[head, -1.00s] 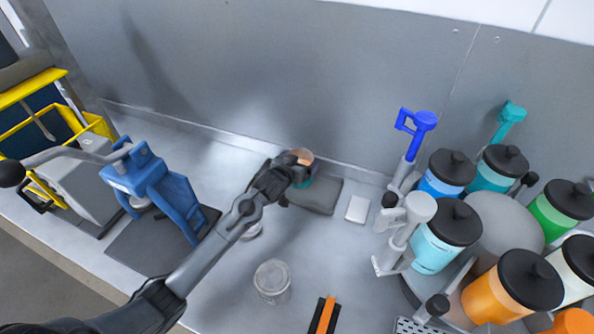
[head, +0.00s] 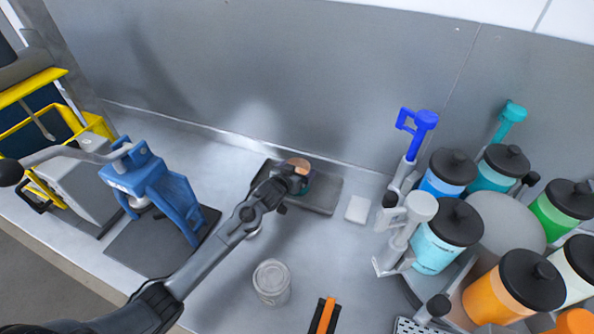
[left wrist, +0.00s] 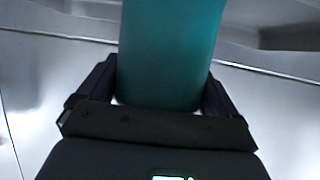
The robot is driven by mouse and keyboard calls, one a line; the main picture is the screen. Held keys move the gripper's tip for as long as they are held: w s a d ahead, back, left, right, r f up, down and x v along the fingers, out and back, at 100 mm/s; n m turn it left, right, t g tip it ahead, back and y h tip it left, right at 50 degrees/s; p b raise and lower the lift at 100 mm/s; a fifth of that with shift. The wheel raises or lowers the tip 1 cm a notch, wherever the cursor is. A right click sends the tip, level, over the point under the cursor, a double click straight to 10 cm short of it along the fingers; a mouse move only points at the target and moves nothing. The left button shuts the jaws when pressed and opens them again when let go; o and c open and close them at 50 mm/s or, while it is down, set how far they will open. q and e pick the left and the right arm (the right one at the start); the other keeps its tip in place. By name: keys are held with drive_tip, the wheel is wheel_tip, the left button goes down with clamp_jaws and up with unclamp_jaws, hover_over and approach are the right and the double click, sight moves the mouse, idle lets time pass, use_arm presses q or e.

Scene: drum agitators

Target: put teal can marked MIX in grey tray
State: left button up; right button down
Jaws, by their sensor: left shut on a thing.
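My left gripper (head: 290,180) is shut on a teal can (left wrist: 168,45). In the left wrist view the can's teal side stands between the two dark fingers; no MIX marking shows there. In the head view the can's brownish top (head: 298,165) and a little teal show past the gripper. The grey tray (head: 325,194) lies on the bench near the back wall, and the gripper and can are over its middle-left part. The gripper hides part of the tray. I cannot tell whether the can touches the tray floor. My right gripper is not in view.
A grey can (head: 271,282) stands on the bench in front. A white block (head: 357,209) lies right of the tray. A blue press (head: 160,190) stands at left. Black-lidded paint canisters (head: 447,235) crowd the right. An orange and black tool (head: 324,315) lies at the front edge.

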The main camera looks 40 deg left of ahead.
use_arm(q)
drive_tip(key=shift+f, duration=0.1)
drive_tip(key=o, duration=1.1)
drive_tip(key=shift+r, duration=0.2)
drive_tip(key=p+v, duration=0.1)
drive_tip(key=v, duration=1.1)
drive_tip(key=shift+s, duration=0.1)
